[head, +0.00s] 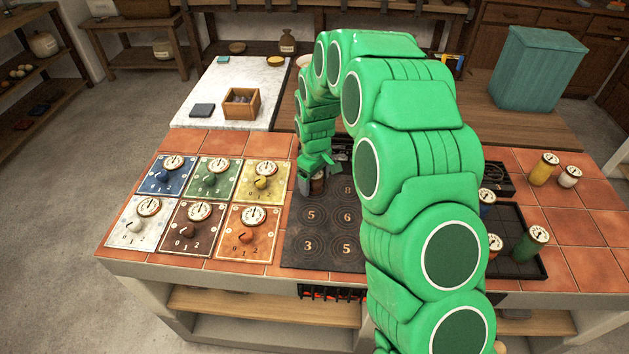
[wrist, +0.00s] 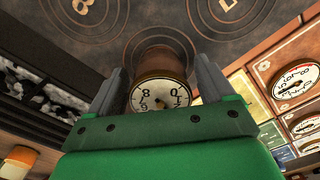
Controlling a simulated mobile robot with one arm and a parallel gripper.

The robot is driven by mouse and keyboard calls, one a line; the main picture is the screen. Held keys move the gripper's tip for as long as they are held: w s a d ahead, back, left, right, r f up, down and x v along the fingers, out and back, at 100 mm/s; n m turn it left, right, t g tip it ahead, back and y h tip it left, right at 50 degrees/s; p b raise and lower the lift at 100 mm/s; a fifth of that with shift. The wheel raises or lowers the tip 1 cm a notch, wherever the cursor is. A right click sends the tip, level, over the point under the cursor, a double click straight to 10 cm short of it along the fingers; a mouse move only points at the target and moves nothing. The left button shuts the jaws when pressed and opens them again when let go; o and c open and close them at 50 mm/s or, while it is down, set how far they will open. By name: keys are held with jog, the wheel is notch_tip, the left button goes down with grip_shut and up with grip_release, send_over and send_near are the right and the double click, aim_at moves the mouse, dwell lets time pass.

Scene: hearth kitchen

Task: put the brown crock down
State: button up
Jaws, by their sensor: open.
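The brown crock (wrist: 160,62) has a white dial face with digits on its lid. It stands on the dark ringed hob plate (head: 322,232), over one of the ring marks. In the head view the crock (head: 318,186) is partly hidden by my gripper (head: 311,180), near the left edge of the plate. In the wrist view the crock lies between the two fingers of my gripper (wrist: 160,85). The jaws are open around it. I cannot tell whether either finger touches it.
Several coloured dial panels (head: 212,212) lie left of the plate. A dark tray (head: 520,262) with crocks stands at the right. A yellow jar (head: 544,170) and a white jar (head: 569,177) stand behind it. A wooden box (head: 241,104) sits on a white slab.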

notch_tip(320, 180, up, 12)
jog(key=shift+f, duration=0.15)
jog(key=shift+s+d+r, duration=0.2)
jog(key=shift+d+r, duration=0.05)
jog(key=s+d+r+m, duration=0.2)
jog(key=s+d+r, duration=0.25)
jog(key=s, duration=0.25)
jog(key=s+d+r+m+g, duration=0.1)
jog(key=s+d+r+m, duration=0.15)
jog(key=s+d, duration=0.35)
jog(key=s+d+r+m, duration=0.1)
jog(key=s+d+r, duration=0.2)
jog(key=s+r, duration=0.35)
jog(key=s+d+m, duration=0.2)
jog(key=s+d, duration=0.1)
jog(key=s, duration=0.8)
jog(key=s+d+m, duration=0.3)
jog(key=s+d, duration=0.1)
jog(key=s, duration=0.8)
jog(key=shift+f+g, duration=0.4)
jog(key=shift+o, duration=0.3)
jog(key=shift+d, duration=0.1)
